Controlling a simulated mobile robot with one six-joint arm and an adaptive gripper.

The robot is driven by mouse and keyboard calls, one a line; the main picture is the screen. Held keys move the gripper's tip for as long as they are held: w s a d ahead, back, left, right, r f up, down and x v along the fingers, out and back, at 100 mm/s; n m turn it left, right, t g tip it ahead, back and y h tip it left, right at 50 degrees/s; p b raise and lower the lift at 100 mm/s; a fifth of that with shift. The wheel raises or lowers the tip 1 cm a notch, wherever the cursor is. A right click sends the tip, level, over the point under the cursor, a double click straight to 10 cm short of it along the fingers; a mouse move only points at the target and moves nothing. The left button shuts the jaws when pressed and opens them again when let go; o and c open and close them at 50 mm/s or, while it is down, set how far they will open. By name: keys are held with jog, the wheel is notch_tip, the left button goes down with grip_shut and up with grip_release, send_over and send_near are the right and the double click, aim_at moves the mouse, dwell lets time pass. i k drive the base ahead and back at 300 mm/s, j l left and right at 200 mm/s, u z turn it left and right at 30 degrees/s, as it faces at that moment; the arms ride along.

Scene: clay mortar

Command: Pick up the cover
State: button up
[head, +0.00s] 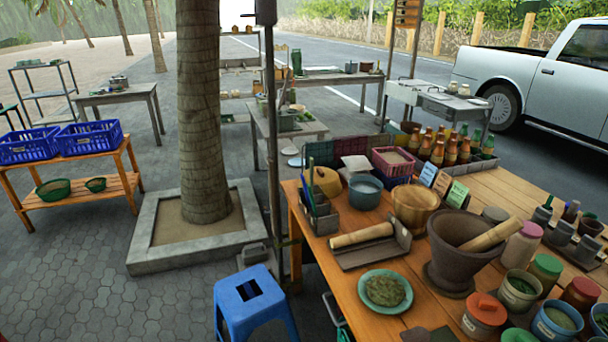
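No single thing here is plainly the cover, and I cannot tell which one is meant. An orange-red lid (487,306) with a raised knob sits on a round jar near the front of the wooden table (345,285). Other jars have a green lid (547,265) and a pink lid (531,230). A clay mortar (444,267) stands on the table, with a wooden pestle (490,236) leaning in it to the right. My gripper is not in view.
A green plate (385,290) of food and a wooden roller (362,235) lie left of the mortar. Bottles, baskets and bowls crowd the table's back. A blue stool (252,300) stands left of it, near a tree trunk (205,120). Paving at left is open.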

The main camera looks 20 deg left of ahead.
aim_at(328, 180)
jog(key=u, duration=0.9)
